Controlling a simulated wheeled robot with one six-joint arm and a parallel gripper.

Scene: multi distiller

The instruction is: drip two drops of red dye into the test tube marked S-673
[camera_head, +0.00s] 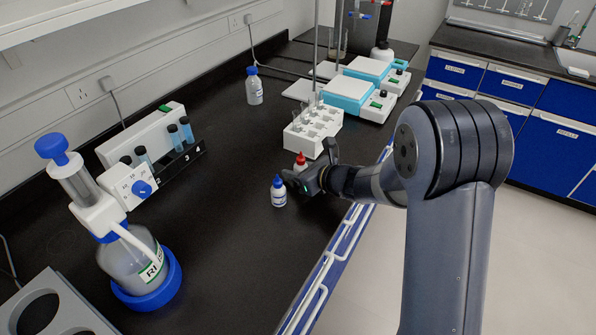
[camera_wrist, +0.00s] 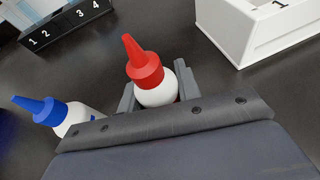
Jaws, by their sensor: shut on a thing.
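A white dropper bottle with a red pointed cap (camera_wrist: 149,80) is upright between the fingers of my gripper (camera_wrist: 160,95), which is shut on it. In the head view, the red cap (camera_head: 300,160) shows just behind my gripper (camera_head: 308,175), low over the black bench. A second dropper bottle with a blue cap (camera_head: 278,191) stands just left of my gripper; it also shows in the wrist view (camera_wrist: 52,113). A white rack (camera_head: 313,135) with several test tubes stands behind the gripper. I cannot read a marking S-673 on any tube.
A black numbered rack (camera_head: 190,157) with blue-filled tubes stands by a white device (camera_head: 145,135) at left. A large dispenser bottle (camera_head: 135,262) is at front left. Hotplate stirrers (camera_head: 362,90) stand behind the white rack. The bench middle is clear.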

